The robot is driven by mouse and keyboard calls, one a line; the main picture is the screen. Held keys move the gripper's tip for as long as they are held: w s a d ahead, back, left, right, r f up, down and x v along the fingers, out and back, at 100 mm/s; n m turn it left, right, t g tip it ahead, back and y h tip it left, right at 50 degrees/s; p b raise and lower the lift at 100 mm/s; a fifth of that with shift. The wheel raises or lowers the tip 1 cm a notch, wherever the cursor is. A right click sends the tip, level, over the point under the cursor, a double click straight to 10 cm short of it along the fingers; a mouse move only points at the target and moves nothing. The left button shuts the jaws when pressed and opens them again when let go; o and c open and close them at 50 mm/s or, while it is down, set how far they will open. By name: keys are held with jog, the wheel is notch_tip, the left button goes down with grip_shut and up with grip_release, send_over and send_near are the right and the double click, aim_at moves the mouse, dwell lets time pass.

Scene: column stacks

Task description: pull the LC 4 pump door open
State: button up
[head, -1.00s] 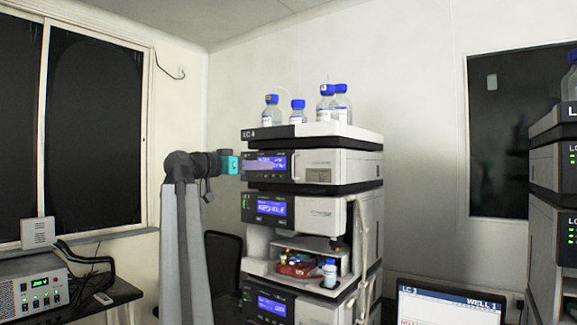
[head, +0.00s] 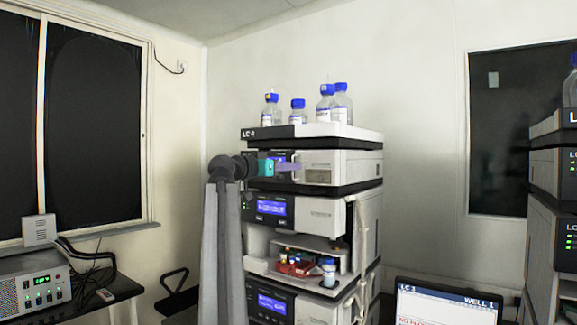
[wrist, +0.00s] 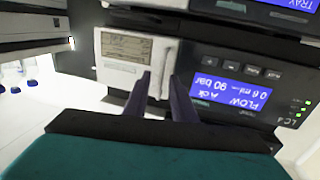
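The LC 4 pump door (head: 325,168) is the pale front panel of the unit just under the top tray of the middle stack. It looks closed. In the wrist view, which is upside down, the door (wrist: 118,68) shows its label and a white bar handle (wrist: 168,62). My gripper (head: 296,167) is at the handle side of the door, in front of the pump display. In the wrist view the two dark fingers of my gripper (wrist: 161,88) are apart, one on each side of the handle's line. I cannot tell whether they touch it.
Blue-capped bottles (head: 327,102) stand on top of the stack. An open bay below holds a red tray of vials (head: 297,266). A laptop (head: 447,302) is at the lower right, another stack (head: 553,200) at the right edge.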

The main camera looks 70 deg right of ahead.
grip_shut()
dwell(1.5)
